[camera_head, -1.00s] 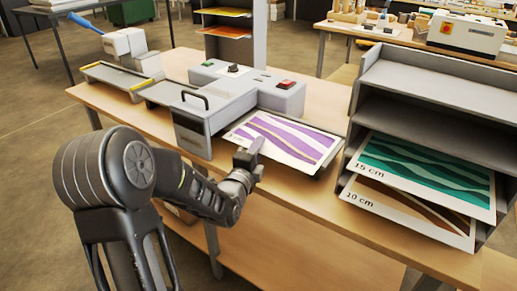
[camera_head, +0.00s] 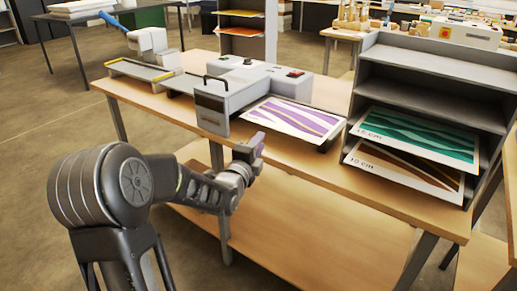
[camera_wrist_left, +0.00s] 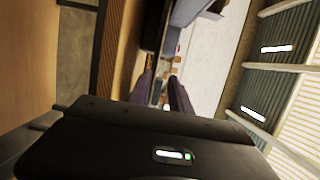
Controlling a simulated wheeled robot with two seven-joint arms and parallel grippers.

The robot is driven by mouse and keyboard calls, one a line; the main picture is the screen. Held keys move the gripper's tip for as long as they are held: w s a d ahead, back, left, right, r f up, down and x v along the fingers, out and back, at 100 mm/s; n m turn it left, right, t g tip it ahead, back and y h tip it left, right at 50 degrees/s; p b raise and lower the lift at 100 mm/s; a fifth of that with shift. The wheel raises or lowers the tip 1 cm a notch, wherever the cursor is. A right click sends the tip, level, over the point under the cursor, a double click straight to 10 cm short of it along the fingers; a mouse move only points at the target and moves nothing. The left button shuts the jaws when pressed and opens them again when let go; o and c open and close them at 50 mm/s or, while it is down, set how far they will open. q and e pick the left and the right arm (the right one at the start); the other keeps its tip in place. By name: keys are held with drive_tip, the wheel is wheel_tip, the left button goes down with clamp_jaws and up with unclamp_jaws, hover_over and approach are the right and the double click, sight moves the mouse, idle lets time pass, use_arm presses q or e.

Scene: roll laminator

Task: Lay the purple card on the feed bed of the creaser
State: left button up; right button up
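The purple card (camera_head: 292,119), white with purple waves, lies flat on the dark feed bed (camera_head: 328,143) at the right side of the grey and white creaser (camera_head: 222,106). My left gripper (camera_head: 254,146) is at the table's front edge, just in front of the card and apart from it in the head view. In the left wrist view my left gripper's two fingers (camera_wrist_left: 162,92) stand apart with nothing held between them. My right gripper is not in view.
A grey shelf rack (camera_head: 425,85) stands right of the card, holding a green card (camera_head: 420,137) and a brown card (camera_head: 405,170). A blue-handled device (camera_head: 150,48) stands at the table's far left. The wooden front edge of the table (camera_head: 320,172) is clear.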

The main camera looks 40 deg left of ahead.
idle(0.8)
use_arm(q)
drive_tip(key=s+d+f+n+g+h, duration=0.1)
drive_tip(key=d+f+n+g+h, duration=0.1)
drive_tip(key=d+f, duration=0.55)
drive_tip(key=s+d+f+n+g+h, duration=0.1)
drive_tip(key=s+d+f+n+g, duration=0.3)
drive_tip(key=f, duration=0.6)
drive_tip(key=w+d+f+n+g+h, duration=0.1)
drive_tip(key=d+f+h, duration=0.1)
drive_tip(key=d+f, duration=0.6)
drive_tip(key=s+d+f+n+g+h, duration=0.1)
drive_tip(key=s+d+f+n+g, duration=0.2)
drive_tip(key=s+d+f, duration=0.3)
drive_tip(key=s+d+f+n+g+h, duration=0.1)
drive_tip(key=s+d+f+n+g, duration=0.2)
drive_tip(key=s, duration=0.9)
drive_tip(key=s+d+f+n+g+h, duration=0.1)
drive_tip(key=s+d+f+n+g, duration=0.2)
drive_tip(key=s+d+f, duration=0.6)
drive_tip(key=shift+s+d+f+n+g+h, duration=0.2)
drive_tip(key=shift+d+f+n+g+h, duration=0.05)
drive_tip(key=shift+f+n+g+h, duration=0.15)
